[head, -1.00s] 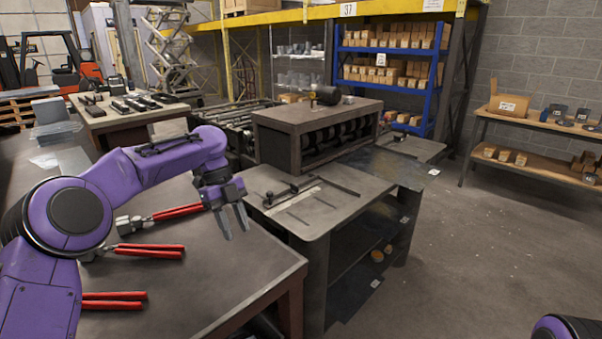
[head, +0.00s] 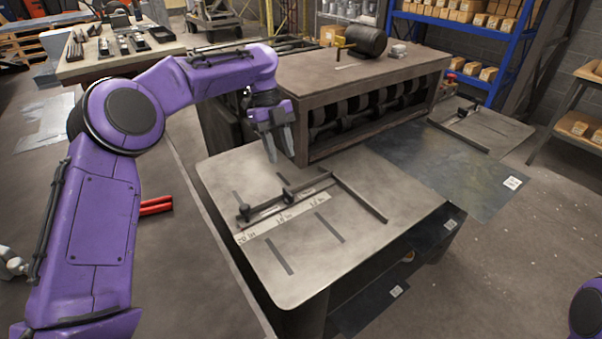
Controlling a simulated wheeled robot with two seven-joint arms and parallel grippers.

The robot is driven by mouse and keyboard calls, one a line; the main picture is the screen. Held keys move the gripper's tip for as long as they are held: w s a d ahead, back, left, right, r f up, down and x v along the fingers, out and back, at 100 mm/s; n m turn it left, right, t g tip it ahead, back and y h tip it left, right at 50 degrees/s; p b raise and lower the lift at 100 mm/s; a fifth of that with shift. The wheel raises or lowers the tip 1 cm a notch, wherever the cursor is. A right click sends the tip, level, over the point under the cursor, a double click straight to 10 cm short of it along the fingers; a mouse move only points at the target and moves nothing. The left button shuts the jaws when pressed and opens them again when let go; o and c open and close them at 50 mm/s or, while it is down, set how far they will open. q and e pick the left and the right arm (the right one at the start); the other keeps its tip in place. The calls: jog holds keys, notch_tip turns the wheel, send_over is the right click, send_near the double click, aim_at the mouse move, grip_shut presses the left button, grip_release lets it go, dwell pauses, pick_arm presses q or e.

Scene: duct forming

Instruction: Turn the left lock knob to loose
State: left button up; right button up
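The near worktable (head: 360,250) carries a long dark fence bar (head: 345,195) and a pale ruler strip (head: 265,225) with printed inch marks. Two small dark knobs stand along the ruler: a left knob (head: 244,212) near the table's left edge and another knob (head: 287,194) closer to the bar. Whether either is tight or loose I cannot tell. My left gripper (head: 281,157) hangs above the table's back edge, beyond and above the knobs, touching neither. Its two fingers point down, apart and empty. My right gripper is out of view.
The roller machine (head: 345,75) stands right behind my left gripper, with a dark cylinder and a yellow-handled part on top. A dark sheet (head: 450,170) lies right of the near table. A second plate with a fence (head: 490,128) lies beyond. Red-handled tools lie at left.

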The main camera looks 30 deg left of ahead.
pick_arm(q)
send_over(289, 190)
jog(key=a, duration=0.2)
notch_tip(289, 190, down, 4)
jog(key=shift+s+d+f+b, duration=0.1)
jog(key=shift+b, duration=0.3)
jog(key=x, duration=0.2)
jog(key=w+x, duration=0.1)
jog(key=x, duration=0.2)
jog(key=shift+w+f, duration=0.1)
jog(key=shift+f, duration=0.2)
jog(key=shift+s, duration=0.35)
jog(key=shift+w, duration=0.1)
grip_shut()
